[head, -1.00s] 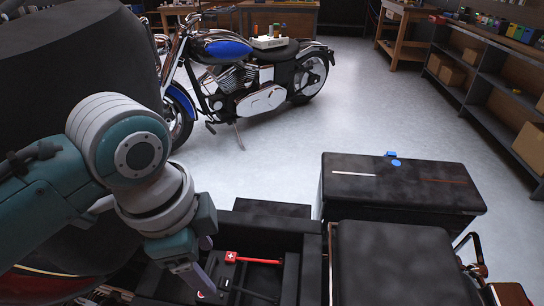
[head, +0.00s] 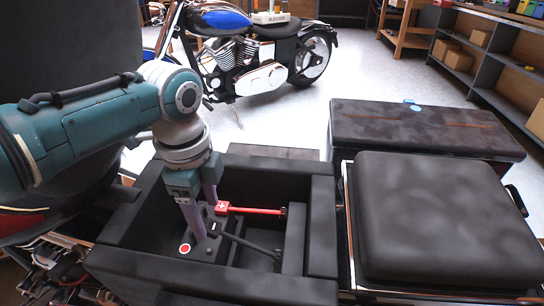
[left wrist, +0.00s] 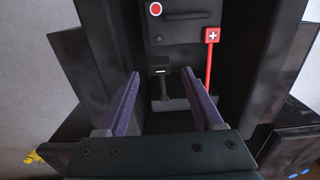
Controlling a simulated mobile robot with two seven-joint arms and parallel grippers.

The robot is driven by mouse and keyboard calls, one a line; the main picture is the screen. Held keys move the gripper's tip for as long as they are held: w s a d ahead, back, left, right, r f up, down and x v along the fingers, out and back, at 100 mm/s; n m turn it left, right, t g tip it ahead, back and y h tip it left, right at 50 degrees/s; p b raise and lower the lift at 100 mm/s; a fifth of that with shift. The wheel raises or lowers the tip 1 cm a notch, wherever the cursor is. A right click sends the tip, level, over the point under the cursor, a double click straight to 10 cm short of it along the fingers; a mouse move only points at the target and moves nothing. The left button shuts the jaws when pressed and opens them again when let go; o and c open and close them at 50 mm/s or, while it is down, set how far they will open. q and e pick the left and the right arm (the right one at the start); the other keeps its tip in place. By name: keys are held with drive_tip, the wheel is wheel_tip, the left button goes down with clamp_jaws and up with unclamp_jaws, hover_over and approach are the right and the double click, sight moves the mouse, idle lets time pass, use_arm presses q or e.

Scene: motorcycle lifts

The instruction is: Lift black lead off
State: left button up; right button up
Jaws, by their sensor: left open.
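The black lead (head: 245,243) runs across the open black bay from its end block on the battery (head: 200,250). Its block, with a white minus mark, shows in the left wrist view (left wrist: 160,71). The red lead (head: 250,210) has a white-plus block and lies beside it, farther back; it also shows in the left wrist view (left wrist: 210,60). My left gripper (head: 207,219) is open and points down into the bay. In the left wrist view, its purple fingers (left wrist: 161,76) stand apart on either side of the black lead's block. Contact cannot be told. My right gripper is out of view.
The bay's black walls (head: 195,285) surround the battery closely. A padded black seat (head: 440,220) and a black case (head: 425,130) stand to the right. A blue motorcycle (head: 255,65) stands behind on open grey floor.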

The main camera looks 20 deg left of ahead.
sight(210, 225)
use_arm(q)
drive_tip(key=f+b, duration=0.1)
drive_tip(key=f, duration=0.2)
drive_tip(key=shift+w+f, duration=0.2)
drive_tip(key=shift+c, duration=0.3)
clamp_jaws()
idle(1.0)
